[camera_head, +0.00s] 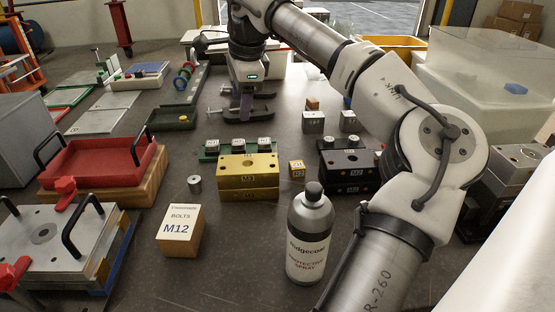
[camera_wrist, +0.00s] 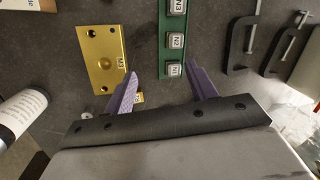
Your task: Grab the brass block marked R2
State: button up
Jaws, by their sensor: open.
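A small brass-coloured block (camera_head: 297,168) with a white label stands between the large brass block and the black blocks in the head view. Its label is too small to read surely. In the wrist view a small yellow labelled block (camera_wrist: 140,97) shows partly behind the left finger. The large brass block (camera_head: 248,172) has bolt holes and a centre hole; its top label in the wrist view (camera_wrist: 105,58) looks like M3. I cannot make out R2 on any block. My gripper (camera_wrist: 163,76) is open and empty, pointing down above the table; its purple finger shows in the head view (camera_head: 246,106).
A green rail (camera_wrist: 163,62) with several N-marked blocks lies beside the large brass block. Black blocks (camera_head: 348,172), a spray bottle (camera_head: 310,235), an M12 bolts box (camera_head: 180,232) and a metal cylinder (camera_head: 195,184) stand nearby. Black clamps (camera_wrist: 240,48) lie beyond the rail.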

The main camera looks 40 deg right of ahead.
jog(key=s+d+f+m+g, duration=0.1)
jog(key=s+d+f+g, duration=0.15)
jog(key=s+d, duration=0.6)
send_over(297, 165)
jog(key=shift+m+g, duration=0.25)
jog(key=shift+m, duration=0.05)
notch_tip(297, 165, down, 8)
jog(key=shift+w+d+r+p, duration=0.15)
jog(key=shift+r+p, duration=0.1)
jog(key=shift+p, duration=0.15)
jog(key=shift+f+p, duration=0.8)
jog(key=shift+f, duration=2.1)
grip_shut()
jog(key=shift+r, duration=0.1)
